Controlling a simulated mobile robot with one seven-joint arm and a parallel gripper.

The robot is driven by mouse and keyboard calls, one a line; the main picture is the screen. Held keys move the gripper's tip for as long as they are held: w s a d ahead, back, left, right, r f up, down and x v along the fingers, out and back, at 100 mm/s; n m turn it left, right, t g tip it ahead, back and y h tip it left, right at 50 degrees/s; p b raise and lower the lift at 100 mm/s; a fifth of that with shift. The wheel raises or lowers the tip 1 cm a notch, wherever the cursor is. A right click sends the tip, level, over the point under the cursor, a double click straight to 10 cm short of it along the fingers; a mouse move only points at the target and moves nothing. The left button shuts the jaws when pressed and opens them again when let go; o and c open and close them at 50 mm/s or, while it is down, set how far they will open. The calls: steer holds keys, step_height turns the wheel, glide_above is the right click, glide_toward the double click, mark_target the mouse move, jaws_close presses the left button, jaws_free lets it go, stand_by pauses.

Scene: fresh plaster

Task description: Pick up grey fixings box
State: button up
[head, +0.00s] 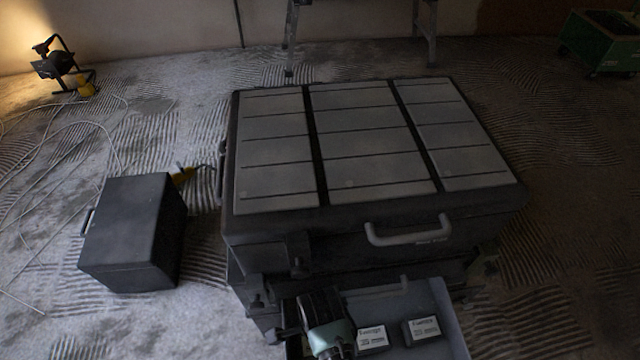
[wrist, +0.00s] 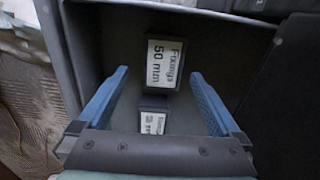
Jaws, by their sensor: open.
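Two small dark grey fixings boxes with white labels lie in an open drawer (head: 450,318). In the head view one box (head: 371,341) is on the left and the other (head: 422,331) on the right. In the wrist view the upper, larger-looking box (wrist: 164,66) reads "Fixings 50 mm". The lower box (wrist: 153,121) has a label too small to read surely. My gripper (wrist: 160,73) is open and empty above the drawer, its blue fingers on either side of the boxes in the picture. In the head view its fingertips are not clearly visible.
The drawer belongs to a large dark tool chest (head: 375,228) with a handle, overhanging the drawer's back.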

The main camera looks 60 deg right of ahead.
mark_target(305, 353)
steer(key=f+b, duration=0.2)
steer(key=f, duration=0.1)
steer(key=f+b, duration=0.1)
steer(key=f, duration=0.1)
steer(key=shift+w+a, duration=0.15)
steer(key=shift+w, duration=0.2)
steer(key=shift+r, duration=0.15)
jaws_close()
